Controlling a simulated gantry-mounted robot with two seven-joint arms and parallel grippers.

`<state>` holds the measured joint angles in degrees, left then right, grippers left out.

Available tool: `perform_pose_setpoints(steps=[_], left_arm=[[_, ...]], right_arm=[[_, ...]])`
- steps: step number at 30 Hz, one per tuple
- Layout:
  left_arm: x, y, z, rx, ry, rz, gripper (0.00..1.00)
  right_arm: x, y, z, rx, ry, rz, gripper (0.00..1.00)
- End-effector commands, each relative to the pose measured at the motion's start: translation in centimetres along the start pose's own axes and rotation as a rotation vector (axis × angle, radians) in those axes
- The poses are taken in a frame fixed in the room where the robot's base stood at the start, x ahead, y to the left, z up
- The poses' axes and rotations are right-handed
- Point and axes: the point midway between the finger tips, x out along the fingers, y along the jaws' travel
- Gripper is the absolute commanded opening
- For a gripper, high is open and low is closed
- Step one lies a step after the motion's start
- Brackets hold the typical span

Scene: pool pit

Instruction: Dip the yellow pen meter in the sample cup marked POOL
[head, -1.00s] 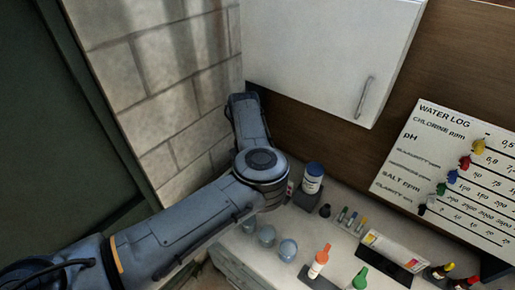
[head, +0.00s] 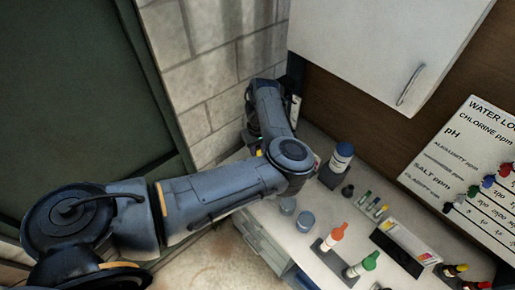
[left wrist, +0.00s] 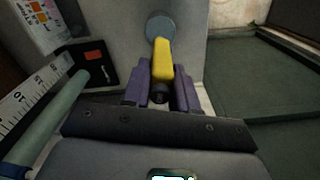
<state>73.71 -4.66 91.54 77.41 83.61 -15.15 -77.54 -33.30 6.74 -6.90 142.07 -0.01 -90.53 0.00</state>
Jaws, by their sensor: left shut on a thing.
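The yellow pen meter (left wrist: 163,62) is held between the purple fingers of my left gripper (left wrist: 162,88) in the left wrist view. Its dark end points toward the wrist. A round grey-blue cup (left wrist: 159,22) shows just past the meter's far end; I cannot tell whether they touch. In the head view two such cups (head: 288,206) (head: 305,221) stand on the counter beside my arm. No POOL marking is readable on any cup. My arm mostly hides the left gripper in the head view. My right gripper is not in view.
The counter (head: 325,245) also holds a blue-capped bottle (head: 342,157), orange-topped (head: 335,238) and green-topped (head: 364,264) bottles, small vials and a dark tray with a card (head: 405,243). A white cabinet (head: 390,40) hangs above. A tiled wall (head: 205,70) stands behind my arm.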

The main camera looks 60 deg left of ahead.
Motion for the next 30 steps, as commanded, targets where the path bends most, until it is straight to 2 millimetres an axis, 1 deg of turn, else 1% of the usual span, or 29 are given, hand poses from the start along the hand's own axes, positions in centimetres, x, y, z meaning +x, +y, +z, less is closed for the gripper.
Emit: perform_pose_setpoints(steps=[1, 6, 21, 30], left_arm=[[0.8, 0.0, 0.0, 0.0, 0.0, 0.0, 0.0], [2.2, 0.0, 0.0, 0.0, 0.0, 0.001, 0.0], [6.2, 0.0, 0.0, 0.0, -0.001, 0.0, 0.0], [7.3, 0.0, 0.0, -0.001, 0.0, 0.0, 0.0]], right_arm=[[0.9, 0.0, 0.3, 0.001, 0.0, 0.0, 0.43], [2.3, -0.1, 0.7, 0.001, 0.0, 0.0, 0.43], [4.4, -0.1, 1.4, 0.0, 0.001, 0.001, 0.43], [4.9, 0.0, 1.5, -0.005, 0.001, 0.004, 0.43]])
